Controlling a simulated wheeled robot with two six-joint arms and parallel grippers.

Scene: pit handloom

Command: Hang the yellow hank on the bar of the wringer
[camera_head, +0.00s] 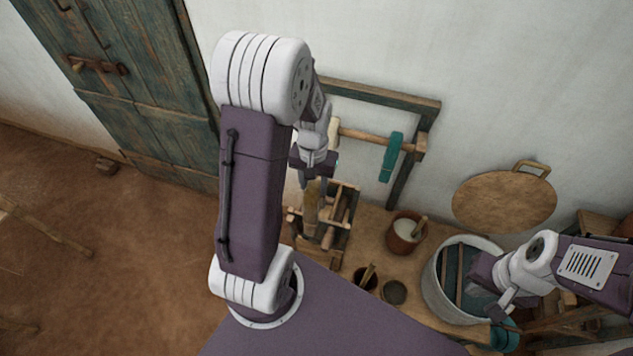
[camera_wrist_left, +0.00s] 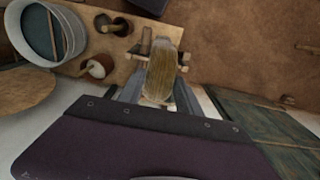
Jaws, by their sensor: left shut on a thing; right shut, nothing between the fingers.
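The yellow hank (camera_wrist_left: 163,70) is between the fingers of my left gripper (camera_wrist_left: 160,97) and hangs from it in the left wrist view. In the head view the hank (camera_head: 311,204) hangs below my left gripper (camera_head: 312,180), in front of a wooden rack of rods; whether it touches the rack is unclear. A wooden frame with a horizontal bar (camera_head: 365,136), which looks like the wringer, stands against the wall behind. A teal hank (camera_head: 391,157) and a pale one (camera_head: 333,133) hang on this bar. My right gripper (camera_head: 482,272) is shut and empty over the metal tub; its fingertips are mostly hidden.
The metal tub (camera_head: 436,285) stands on the table at right. A clay pot (camera_head: 404,234) with pale contents and small bowls (camera_head: 394,292) stand between tub and rack (camera_head: 342,240). A round board (camera_head: 505,198) leans on the wall. My left arm hides part of the frame's left side.

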